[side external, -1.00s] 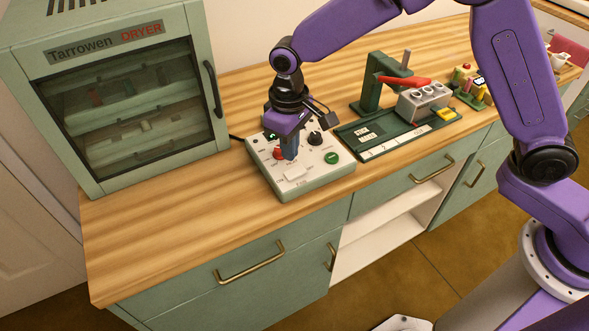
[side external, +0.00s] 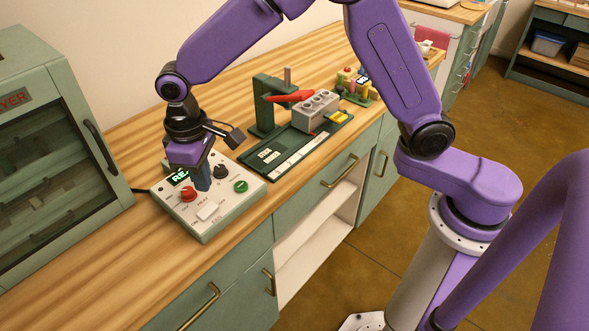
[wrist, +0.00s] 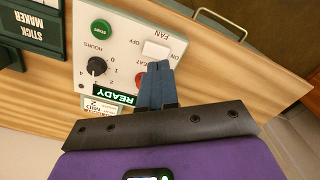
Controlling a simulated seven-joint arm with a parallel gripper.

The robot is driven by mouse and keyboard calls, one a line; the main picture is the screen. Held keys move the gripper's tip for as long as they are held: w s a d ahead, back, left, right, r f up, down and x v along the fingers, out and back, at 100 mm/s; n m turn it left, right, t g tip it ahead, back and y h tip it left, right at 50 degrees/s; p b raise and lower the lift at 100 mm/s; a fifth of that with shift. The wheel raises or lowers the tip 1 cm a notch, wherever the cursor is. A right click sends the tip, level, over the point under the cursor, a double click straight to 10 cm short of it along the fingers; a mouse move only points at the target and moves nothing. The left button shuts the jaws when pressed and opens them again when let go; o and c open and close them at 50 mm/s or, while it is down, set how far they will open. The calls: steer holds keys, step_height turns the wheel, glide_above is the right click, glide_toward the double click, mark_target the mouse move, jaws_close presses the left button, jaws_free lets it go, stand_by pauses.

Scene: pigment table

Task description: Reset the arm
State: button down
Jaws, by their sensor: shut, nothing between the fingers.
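My gripper (side external: 203,188) is shut and empty, pointing down over the pale control box (side external: 232,204). In the wrist view its blue fingers (wrist: 158,66) are together, over the panel between the white rocker switch (wrist: 155,50) and the red knob (wrist: 141,79), which they partly hide. I cannot tell the exact gap to the panel. The panel also has a green START button (wrist: 101,28) and a black HOURS knob (wrist: 96,66). Its display (wrist: 114,96) reads READY.
The green dryer cabinet (side external: 50,95) stands at the left with its door shut. A green stick maker (side external: 266,160) with a red lever (side external: 290,96) stands right of the control box. Bare wooden counter (side external: 95,245) lies in front of the dryer.

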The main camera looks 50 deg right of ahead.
steer(key=s+d+r+n, duration=0.2)
steer(key=s+d+n, duration=0.1)
steer(key=s+d, duration=0.8)
steer(key=s+d+r+n, duration=0.3)
steer(key=s+d, duration=0.8)
steer(key=s, duration=0.4)
steer(key=shift+s+d+r, duration=0.15)
steer(key=shift+s+d, duration=0.05)
steer(key=shift+d, duration=0.1)
